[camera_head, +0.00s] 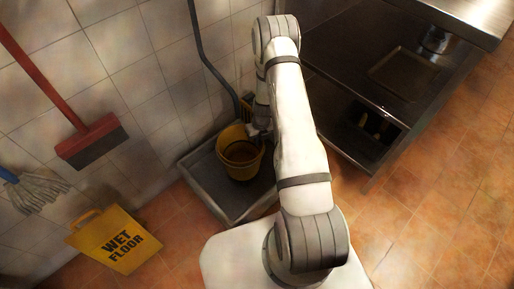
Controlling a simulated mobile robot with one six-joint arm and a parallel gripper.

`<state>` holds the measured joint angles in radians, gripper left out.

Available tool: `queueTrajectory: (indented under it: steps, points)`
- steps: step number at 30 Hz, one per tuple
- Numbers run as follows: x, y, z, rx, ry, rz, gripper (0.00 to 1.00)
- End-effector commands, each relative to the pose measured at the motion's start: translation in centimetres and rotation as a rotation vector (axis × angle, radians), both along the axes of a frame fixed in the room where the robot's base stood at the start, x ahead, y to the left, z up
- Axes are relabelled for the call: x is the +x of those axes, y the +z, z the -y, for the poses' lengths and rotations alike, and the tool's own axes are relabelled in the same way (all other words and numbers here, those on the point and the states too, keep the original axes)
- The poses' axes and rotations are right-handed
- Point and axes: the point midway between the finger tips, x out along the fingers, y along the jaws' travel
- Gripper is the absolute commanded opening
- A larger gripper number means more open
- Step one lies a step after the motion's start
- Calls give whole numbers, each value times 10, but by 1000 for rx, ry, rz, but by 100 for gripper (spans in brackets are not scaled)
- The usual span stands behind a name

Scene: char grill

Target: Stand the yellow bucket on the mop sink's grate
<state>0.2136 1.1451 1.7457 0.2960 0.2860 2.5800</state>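The yellow bucket (236,169) is upright, its open top facing up and its inside dark. It appears within the outline of the grey mop sink (204,184), towards its back right. I cannot tell whether its base rests on the grate, because the bucket covers that spot. My gripper (255,134) is at the bucket's right back rim, close to it or touching. The fingers are small and partly hidden by my arm, so I cannot see whether they are shut on the rim.
A yellow wet floor sign (116,241) stands left of the sink. A red-handled broom (88,139) and a grey mop (35,192) are at the tiled wall. A dark pipe (203,48) runs down behind the sink. A steel counter (340,75) with shelves stands close on the right.

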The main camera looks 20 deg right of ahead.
Motion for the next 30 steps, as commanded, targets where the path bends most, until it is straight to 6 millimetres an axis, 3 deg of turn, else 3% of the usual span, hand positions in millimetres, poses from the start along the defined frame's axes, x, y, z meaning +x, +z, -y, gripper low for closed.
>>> queueTrajectory:
  steps: [6,17,25,30]
  points:
    - [-1,-32,2,0,-1,-1,0]
    - [0,-35,2,0,-2,0,0]
    - [-1,-34,2,0,-3,0,24]
    - [-1,-34,3,0,-3,0,26]
